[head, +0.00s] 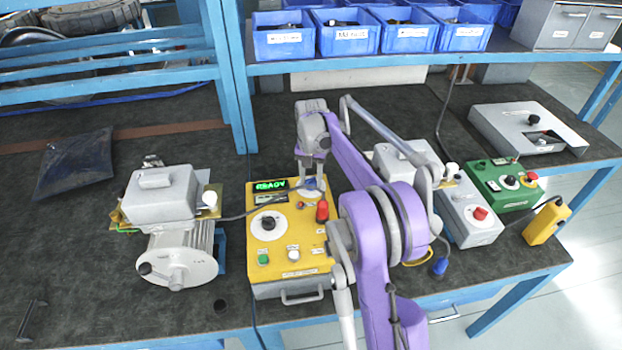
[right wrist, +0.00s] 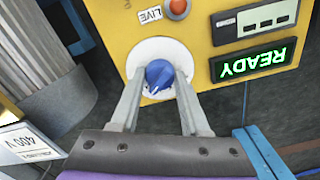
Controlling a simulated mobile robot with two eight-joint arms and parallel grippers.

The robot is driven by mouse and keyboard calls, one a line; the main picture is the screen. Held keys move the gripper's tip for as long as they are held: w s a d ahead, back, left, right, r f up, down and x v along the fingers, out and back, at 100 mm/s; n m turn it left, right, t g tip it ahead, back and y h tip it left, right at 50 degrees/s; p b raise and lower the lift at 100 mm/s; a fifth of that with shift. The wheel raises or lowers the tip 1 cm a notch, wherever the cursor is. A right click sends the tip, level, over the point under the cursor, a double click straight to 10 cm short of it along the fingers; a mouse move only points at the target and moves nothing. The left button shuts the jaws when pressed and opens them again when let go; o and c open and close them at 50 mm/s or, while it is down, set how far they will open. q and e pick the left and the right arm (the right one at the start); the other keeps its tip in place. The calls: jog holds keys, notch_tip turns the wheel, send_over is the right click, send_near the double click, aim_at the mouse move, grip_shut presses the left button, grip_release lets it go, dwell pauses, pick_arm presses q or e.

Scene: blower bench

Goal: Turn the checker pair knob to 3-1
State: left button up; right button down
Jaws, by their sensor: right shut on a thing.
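The yellow checker box (head: 283,262) stands on the bench with a lit green READY display (head: 270,185), which also shows upside down in the right wrist view (right wrist: 252,64). A blue knob (right wrist: 160,76) sits on a round white dial at the panel's far right corner. My right gripper (head: 312,182) reaches down over this corner. In the right wrist view its fingers (right wrist: 159,82) stand either side of the blue knob, shut on it. The dial's position markings cannot be read. A larger black knob (head: 268,223) on a white disc is on the same panel. My left gripper is out of view.
A grey motor unit (head: 178,255) stands left of the checker, with a cable running to the checker. Right are a grey box (head: 470,222), a green box (head: 508,190) and a yellow device (head: 546,222). Blue bins (head: 345,40) stand behind.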

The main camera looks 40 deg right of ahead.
aim_at(311, 179)
jog(key=shift+m, duration=0.7)
jog(key=shift+c, duration=1.9)
grip_release()
jog(key=shift+r, duration=0.1)
notch_tip(311, 179, up, 11)
jog(key=shift+p, duration=0.35)
